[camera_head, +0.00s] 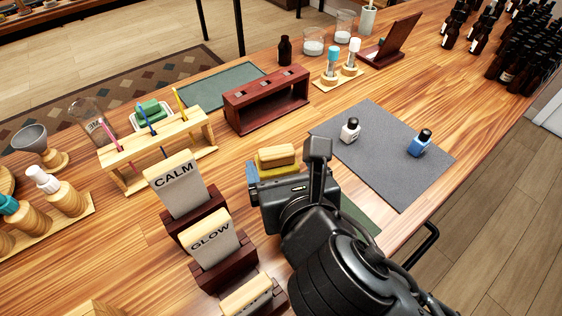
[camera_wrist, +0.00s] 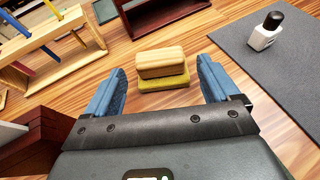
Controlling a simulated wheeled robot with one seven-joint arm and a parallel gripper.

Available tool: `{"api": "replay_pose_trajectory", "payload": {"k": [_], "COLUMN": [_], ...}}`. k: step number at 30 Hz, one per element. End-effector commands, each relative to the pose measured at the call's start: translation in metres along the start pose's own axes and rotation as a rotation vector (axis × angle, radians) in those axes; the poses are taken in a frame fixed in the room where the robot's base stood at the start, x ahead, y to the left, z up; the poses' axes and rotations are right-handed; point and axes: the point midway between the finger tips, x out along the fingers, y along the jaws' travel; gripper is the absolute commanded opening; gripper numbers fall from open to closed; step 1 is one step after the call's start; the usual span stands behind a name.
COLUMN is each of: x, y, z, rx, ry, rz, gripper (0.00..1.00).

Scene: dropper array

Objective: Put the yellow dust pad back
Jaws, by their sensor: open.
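The yellow dust pad (camera_head: 277,155) has a pale wooden block on a yellow base and rests on the wooden table. In the wrist view the pad (camera_wrist: 163,66) lies flat ahead, between my two blue fingers. My gripper (camera_wrist: 162,64) is open, with one finger to each side of the pad and a visible gap on both sides. In the head view my gripper (camera_head: 272,172) is just in front of the pad and partly hides it. A green pad (camera_head: 152,111) sits in a white dish at the back left.
Dark wooden stands with CALM (camera_head: 180,187) and GLOW (camera_head: 212,243) cards stand left of my gripper. A wooden rack (camera_head: 126,173) with coloured sticks and an empty dark rack (camera_head: 267,99) stand behind. A grey mat (camera_head: 385,170) with a white bottle (camera_head: 350,130) and blue bottle (camera_head: 419,143) lies right.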

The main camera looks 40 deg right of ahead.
Motion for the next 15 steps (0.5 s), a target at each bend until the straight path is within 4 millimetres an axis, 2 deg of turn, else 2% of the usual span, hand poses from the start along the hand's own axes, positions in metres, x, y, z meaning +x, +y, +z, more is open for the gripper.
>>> {"api": "replay_pose_trajectory", "payload": {"k": [7,15], "x": [-0.044,-0.061], "y": [0.000,0.000], "z": [0.003,0.001], "rx": [-0.001,0.000], "ry": [0.002,0.001], "rz": [0.002,0.001], "gripper": [0.88,0.88]}}
